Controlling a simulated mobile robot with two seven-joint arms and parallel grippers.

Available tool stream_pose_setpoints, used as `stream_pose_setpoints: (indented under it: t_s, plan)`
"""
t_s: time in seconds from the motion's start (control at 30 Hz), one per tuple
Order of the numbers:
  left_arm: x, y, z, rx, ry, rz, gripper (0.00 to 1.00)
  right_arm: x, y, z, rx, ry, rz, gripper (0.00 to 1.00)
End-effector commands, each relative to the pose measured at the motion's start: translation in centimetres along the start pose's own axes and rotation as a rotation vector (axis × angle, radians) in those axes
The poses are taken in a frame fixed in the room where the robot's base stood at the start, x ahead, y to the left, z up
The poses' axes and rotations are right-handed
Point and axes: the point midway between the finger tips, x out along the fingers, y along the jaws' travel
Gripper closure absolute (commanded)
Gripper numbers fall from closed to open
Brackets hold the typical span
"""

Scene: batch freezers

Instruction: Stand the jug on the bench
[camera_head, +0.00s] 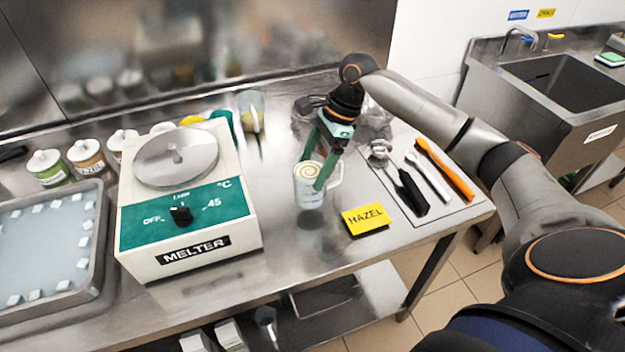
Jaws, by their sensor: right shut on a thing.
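A clear jug (309,190) with a cream swirl at its top is near the middle of the view, between the melter and the yellow HAZEL card. It looks upright, with its handle to the right. My right gripper (312,172) reaches down from behind with green fingers and is shut on the jug near its rim. A dark reflection lies on the steel bench (285,245) just below the jug; I cannot tell whether its base touches the bench. My left gripper is not in view.
The MELTER (190,205) stands close on the left. The HAZEL card (365,218) lies to the right, before a mat with a scoop (380,150) and spatulas (445,170). Another jug (250,110) stands behind. Bare bench lies in front, towards its edge.

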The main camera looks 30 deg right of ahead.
Motion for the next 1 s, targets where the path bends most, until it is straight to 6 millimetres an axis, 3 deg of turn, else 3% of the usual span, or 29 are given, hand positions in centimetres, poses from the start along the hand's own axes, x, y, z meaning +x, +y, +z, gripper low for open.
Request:
stream_pose_setpoints:
  t_s: [0.37, 0.7, 0.73, 0.83, 1.0]
  plan:
    - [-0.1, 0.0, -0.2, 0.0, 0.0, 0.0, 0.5, 3.6, 0.0, -1.4, -0.002, -0.003, 0.0, 1.0]
    - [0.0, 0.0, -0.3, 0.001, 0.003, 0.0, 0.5, 3.9, 0.0, -1.5, -0.002, -0.003, -0.001, 1.0]
    - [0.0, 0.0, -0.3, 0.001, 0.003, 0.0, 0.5, 4.0, 0.0, -1.6, -0.002, -0.001, 0.0, 0.11]
    - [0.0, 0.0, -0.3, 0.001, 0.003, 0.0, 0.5, 4.0, 0.0, -1.6, -0.002, -0.001, 0.0, 0.0]
    - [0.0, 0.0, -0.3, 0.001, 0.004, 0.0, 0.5, 4.0, 0.0, -1.6, -0.002, -0.001, 0.0, 0.0]
